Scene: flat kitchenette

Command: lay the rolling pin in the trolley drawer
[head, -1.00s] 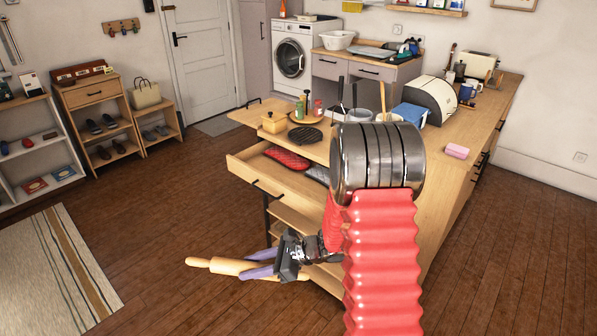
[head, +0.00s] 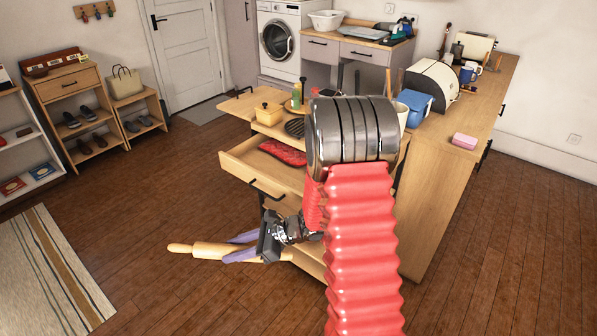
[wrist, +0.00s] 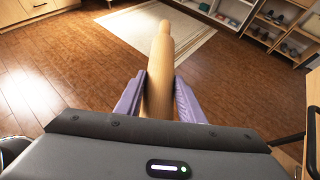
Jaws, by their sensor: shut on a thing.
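The wooden rolling pin (head: 208,250) is held in my gripper (head: 240,246), whose purple fingers are shut on it. In the wrist view the pin (wrist: 160,75) sticks out forward between the two fingers (wrist: 158,95). The pin is roughly level, in front of the trolley and lower than the drawer. The trolley drawer (head: 237,175) is pulled open, with a dark handle on its front. A red oven mitt (head: 283,152) lies inside it. My red arm hides the drawer's right part and much of the trolley.
The wooden floor to the left is clear up to the striped rug (head: 50,265).

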